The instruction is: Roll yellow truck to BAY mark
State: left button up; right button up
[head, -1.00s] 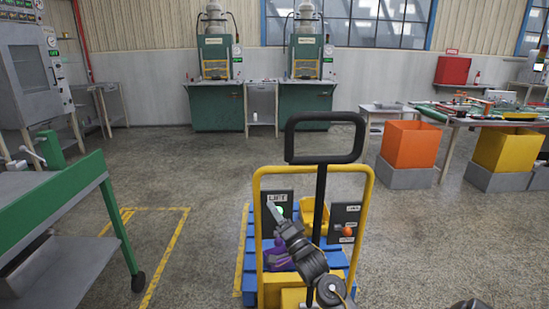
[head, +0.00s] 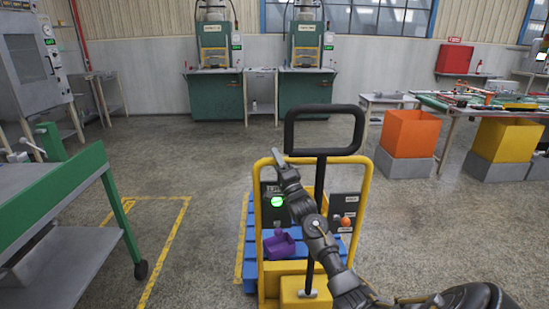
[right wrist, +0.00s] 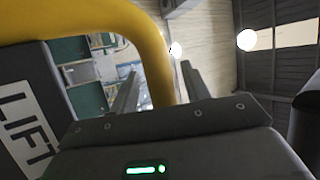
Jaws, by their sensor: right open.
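The yellow truck (head: 366,215) stands upright in the middle of the head view, with a black loop handle (head: 325,109) on top and a blue slatted deck behind its frame. My right gripper (head: 278,157) is at the top left of the yellow frame, left of and below the handle. In the right wrist view the fingers (right wrist: 160,80) are apart, with the yellow bar (right wrist: 155,45) close by; I cannot tell if they touch it. A yellow floor outline (head: 165,255) lies left of the truck; no BAY lettering is readable. My left gripper is out of view.
A green-framed cart (head: 85,195) stands at the left. A black LIFT panel (right wrist: 22,120) with a green light and a purple object (head: 280,246) are by the truck frame. Orange (head: 410,133) and yellow (head: 507,140) bins stand at the right. The floor beyond the truck is clear.

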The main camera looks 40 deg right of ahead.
jog(key=shift+x, duration=0.75)
grip_shut()
